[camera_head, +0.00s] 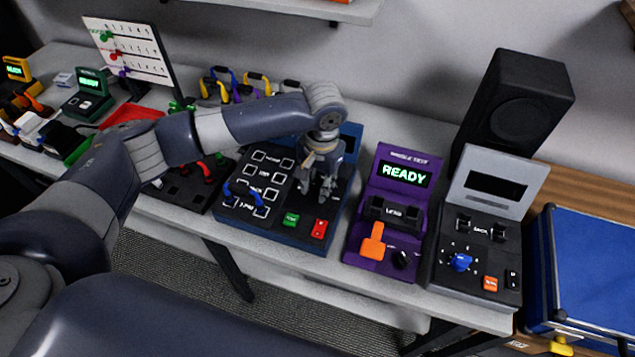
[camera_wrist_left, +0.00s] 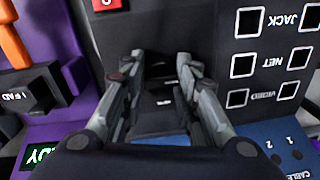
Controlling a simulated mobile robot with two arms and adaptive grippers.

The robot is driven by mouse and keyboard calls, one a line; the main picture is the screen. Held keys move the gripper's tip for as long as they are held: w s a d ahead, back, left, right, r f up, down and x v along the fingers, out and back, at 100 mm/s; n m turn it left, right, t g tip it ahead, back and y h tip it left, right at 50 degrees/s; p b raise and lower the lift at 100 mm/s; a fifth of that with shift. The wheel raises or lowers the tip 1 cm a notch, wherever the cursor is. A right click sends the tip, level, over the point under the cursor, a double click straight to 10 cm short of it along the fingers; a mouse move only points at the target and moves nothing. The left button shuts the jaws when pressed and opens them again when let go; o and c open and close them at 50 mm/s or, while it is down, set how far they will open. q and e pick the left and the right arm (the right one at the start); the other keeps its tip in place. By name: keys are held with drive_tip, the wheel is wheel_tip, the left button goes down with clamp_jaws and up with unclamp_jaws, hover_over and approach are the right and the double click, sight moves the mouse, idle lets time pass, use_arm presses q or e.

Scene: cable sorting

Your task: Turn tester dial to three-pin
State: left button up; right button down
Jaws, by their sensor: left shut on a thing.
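My left gripper (camera_head: 318,190) is over the right side of the blue-edged cable tester (camera_head: 228,213). Its fingers (camera_wrist_left: 160,68) straddle and are shut on a dark part (camera_wrist_left: 160,98) of that tester's face, whose shape is mostly hidden between them; I cannot tell whether it is a dial. A blue dial (camera_head: 461,262) with marks around it shows on the grey tester at the right, apart from the gripper. My right gripper is not in view.
The purple wiggle tester (camera_head: 375,262) reads READY, with an orange lever (camera_head: 372,242). A black speaker (camera_head: 515,108) stands behind the grey tester (camera_head: 478,242). A blue case (camera_head: 597,262) is at the far right. Looped cables (camera_head: 237,82) are at the back.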

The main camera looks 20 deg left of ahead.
use_arm(q)
drive_tip(key=shift+r+p, duration=0.1)
drive_tip(key=shift+p, duration=0.2)
drive_tip(key=shift+r+m+p, duration=0.1)
drive_tip(key=shift+m+p, duration=1.2)
drive_tip(key=shift+p, duration=0.15)
drive_tip(key=m+p, duration=0.2)
drive_tip(key=shift+m, duration=0.3)
drive_tip(key=shift+m+p, duration=1.2)
drive_tip(key=shift+m, duration=0.6)
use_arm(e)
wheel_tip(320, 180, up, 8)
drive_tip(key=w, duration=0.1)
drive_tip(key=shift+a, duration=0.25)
use_arm(q)
drive_tip(key=shift+f, duration=0.2)
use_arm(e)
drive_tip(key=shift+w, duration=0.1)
use_arm(q)
drive_tip(key=o, duration=1.1)
